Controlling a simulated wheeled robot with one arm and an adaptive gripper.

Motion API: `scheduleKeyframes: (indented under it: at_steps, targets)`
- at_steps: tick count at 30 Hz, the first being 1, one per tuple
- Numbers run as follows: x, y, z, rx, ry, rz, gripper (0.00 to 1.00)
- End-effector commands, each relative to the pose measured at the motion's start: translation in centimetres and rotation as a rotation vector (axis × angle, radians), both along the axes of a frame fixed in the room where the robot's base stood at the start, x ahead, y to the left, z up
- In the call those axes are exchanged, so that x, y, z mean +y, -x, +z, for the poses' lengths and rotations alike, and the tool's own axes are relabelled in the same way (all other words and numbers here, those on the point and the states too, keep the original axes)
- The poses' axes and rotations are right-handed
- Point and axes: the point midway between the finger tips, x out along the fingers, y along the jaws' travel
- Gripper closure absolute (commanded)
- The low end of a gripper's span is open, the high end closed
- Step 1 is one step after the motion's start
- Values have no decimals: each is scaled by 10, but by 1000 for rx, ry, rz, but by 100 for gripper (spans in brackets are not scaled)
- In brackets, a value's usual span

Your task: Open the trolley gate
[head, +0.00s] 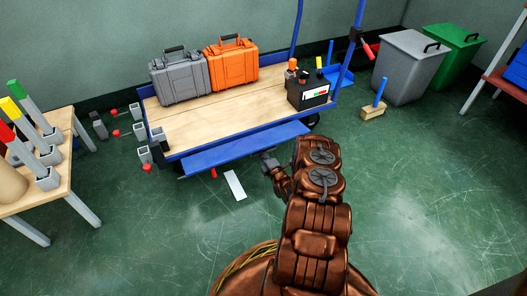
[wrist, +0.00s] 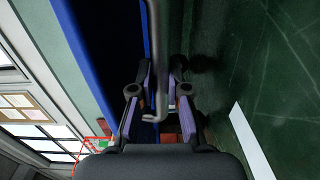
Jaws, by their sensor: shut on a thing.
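The trolley (head: 190,125) has a wooden deck and blue frame. Its gate, a long blue panel (head: 235,150), runs along the near side; I cannot tell how far it stands from the deck edge. My gripper (head: 268,161) is at the panel's near face, right of its middle, partly hidden by my arm. In the wrist view the blue panel (wrist: 110,45) is left of my gripper (wrist: 160,100). Its fingers are shut on a grey bent metal rod (wrist: 153,50), which looks like the gate's handle. The rod's fixing to the panel is not clear.
A grey case (head: 180,80), an orange case (head: 232,68) and a black box (head: 308,92) stand on the deck. A white strip (head: 235,185) lies on the floor below the panel. Grey blocks and red pieces lie left of the trolley. Open green floor (head: 430,200) lies right.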

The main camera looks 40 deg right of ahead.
Motion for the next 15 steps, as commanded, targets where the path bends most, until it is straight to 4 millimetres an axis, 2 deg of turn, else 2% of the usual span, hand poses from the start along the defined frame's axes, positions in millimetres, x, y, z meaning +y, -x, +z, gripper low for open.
scheduleKeyframes:
  at_steps: [8, 9, 15]
  targets:
    - [0, 1, -2, 3, -3, -2, 100]
    - [0, 1, -2, 3, -3, -2, 82]
    - [0, 1, -1, 2, -1, -2, 61]
